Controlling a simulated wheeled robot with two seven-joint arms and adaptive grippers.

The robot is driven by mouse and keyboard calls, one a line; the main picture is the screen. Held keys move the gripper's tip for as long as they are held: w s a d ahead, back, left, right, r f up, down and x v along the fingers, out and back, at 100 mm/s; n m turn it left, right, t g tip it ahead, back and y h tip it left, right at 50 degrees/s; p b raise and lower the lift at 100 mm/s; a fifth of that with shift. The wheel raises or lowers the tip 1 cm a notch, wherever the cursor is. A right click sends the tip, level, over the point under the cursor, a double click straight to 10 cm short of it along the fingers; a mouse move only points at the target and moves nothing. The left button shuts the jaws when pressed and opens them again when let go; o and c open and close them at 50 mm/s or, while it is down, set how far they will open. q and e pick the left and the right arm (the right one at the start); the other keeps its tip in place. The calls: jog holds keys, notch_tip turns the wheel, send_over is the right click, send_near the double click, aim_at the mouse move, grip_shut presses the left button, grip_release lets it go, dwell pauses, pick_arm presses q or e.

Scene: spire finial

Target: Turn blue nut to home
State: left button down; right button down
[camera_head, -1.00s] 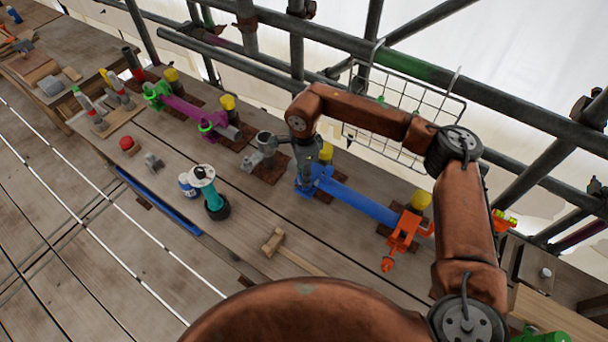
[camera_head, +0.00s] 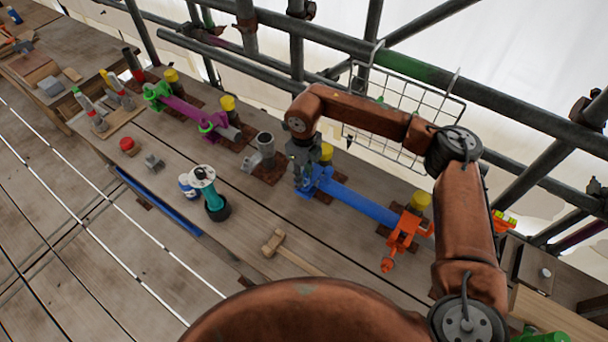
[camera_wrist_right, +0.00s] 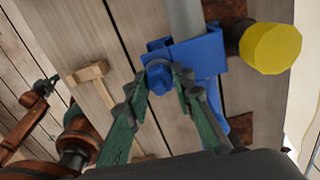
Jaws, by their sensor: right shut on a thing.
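The blue nut (camera_wrist_right: 160,77) shows in the right wrist view, on the front of a blue clamp (camera_wrist_right: 198,58) around a pipe. My right gripper (camera_wrist_right: 162,73) is shut on the nut, one green finger on each side. In the head view, my right gripper (camera_head: 303,180) reaches down at the left end of a blue bar, beside the blue clamp (camera_head: 321,177); the nut is hidden there. I cannot make out a home mark. My left gripper (camera_wrist_right: 45,86) appears small at the left of the right wrist view, away from the clamp; its jaws are unclear.
A yellow-capped post (camera_wrist_right: 270,48) stands close beside the blue clamp. An orange clamp (camera_head: 404,232) holds the bar's other end. A wooden mallet (camera_head: 275,243), a teal tool (camera_head: 210,195) and a grey pipe holder (camera_head: 264,152) are around. Scaffold tubes and a wire basket (camera_head: 400,105) stand behind.

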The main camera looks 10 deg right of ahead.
jog(key=m, duration=0.3)
jog(key=shift+m, duration=0.4)
jog(key=m+p, duration=0.1)
jog(key=m, duration=0.2)
jog(key=shift+m, duration=0.3)
jog(key=m, duration=0.3)
jog(key=shift+r+m+p, duration=0.1)
jog(key=shift+m+p, duration=0.3)
jog(key=m+p, duration=0.1)
jog(key=m, duration=0.3)
jog(key=m+p, duration=0.1)
jog(key=m, duration=0.3)
jog(key=m+p, duration=0.1)
jog(key=m, duration=0.3)
jog(key=shift+a+m, duration=0.1)
jog(key=shift+m, duration=0.2)
jog(key=m+p, duration=0.2)
jog(key=m, duration=0.2)
jog(key=shift+m+p, duration=0.4)
jog(key=shift+m, duration=1)
jog(key=shift+w+m, duration=0.1)
jog(key=shift+m, duration=0.2)
